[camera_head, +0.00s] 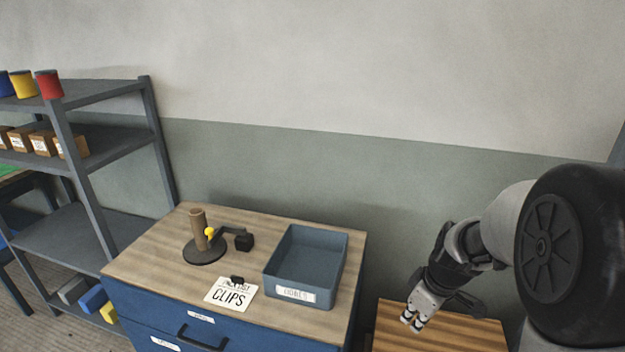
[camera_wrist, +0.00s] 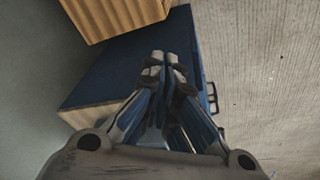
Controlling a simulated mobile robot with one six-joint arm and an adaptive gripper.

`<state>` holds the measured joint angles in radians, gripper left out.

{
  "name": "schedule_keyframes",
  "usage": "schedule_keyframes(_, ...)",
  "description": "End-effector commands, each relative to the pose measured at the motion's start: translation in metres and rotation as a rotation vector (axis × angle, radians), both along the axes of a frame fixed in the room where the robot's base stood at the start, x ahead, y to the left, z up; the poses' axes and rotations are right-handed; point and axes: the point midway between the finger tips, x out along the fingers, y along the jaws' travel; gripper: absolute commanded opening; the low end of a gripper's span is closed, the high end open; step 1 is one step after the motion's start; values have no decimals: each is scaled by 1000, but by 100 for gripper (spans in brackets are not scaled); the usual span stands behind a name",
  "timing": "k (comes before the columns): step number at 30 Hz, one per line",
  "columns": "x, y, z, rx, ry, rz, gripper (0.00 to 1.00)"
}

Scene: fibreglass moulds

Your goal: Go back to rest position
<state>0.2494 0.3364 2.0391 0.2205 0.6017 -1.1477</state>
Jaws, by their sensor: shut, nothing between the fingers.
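My gripper (camera_head: 411,324) is at the lower right in the head view, over the wooden top (camera_head: 432,337) of a low unit right of the blue cabinet. In the wrist view my gripper (camera_wrist: 158,56) points away from the camera with its fingers together and nothing between them. Beyond the fingers lies a dark blue surface (camera_wrist: 112,66) with a wooden edge. My arm comes in from the right side of the head view.
Shelves (camera_head: 110,150) with cans and boxes stand at the left. The wall behind is bare.

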Motion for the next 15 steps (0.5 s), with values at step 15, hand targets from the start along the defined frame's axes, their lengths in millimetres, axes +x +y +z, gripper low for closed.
schedule_keyframes(15, -166, 73, 145, 83, -124, -496, 0)
